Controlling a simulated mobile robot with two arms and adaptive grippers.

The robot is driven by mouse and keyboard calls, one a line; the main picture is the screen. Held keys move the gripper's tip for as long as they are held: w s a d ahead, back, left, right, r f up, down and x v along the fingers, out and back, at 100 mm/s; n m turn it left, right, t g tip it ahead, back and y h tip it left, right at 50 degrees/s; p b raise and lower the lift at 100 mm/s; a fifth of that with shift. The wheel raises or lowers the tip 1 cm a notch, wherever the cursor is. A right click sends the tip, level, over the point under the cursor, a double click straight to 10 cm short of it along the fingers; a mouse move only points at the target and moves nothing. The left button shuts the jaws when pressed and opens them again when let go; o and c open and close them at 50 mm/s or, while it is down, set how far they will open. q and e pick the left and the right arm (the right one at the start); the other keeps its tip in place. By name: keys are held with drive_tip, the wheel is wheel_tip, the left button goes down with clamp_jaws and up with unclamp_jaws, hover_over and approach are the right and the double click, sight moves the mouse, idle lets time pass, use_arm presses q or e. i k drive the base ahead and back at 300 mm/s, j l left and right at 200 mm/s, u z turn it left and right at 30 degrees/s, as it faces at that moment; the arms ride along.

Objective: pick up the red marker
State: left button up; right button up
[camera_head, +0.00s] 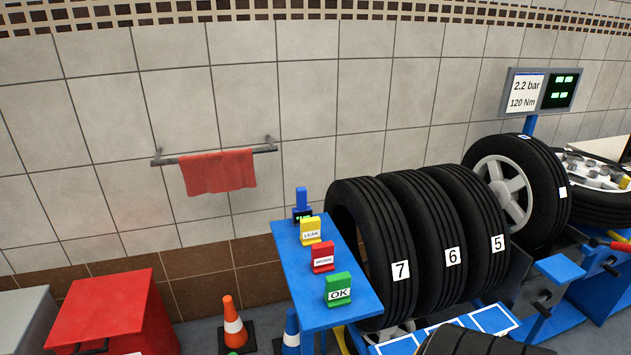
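The red marker (322,257) stands upright on the small blue table (362,298) in the head view. It has a white label whose word is too small to read surely. A yellow marker (311,231) labelled LEAK stands behind it, and a green marker (338,290) labelled OK stands in front of it. Nothing is touching the red marker. Neither of my grippers shows in this view.
Tyres numbered 7 (400,272), 6 and 5 stand right of the table. A small blue device (302,206) stands at the table's back edge. A red cabinet (110,305) and an orange cone (233,325) are on the left. A red cloth (218,172) hangs on a wall rail.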

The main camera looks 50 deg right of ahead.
sight(322, 254)
drive_tip(key=k+j+z, duration=0.1)
drive_tip(key=z, duration=1.6)
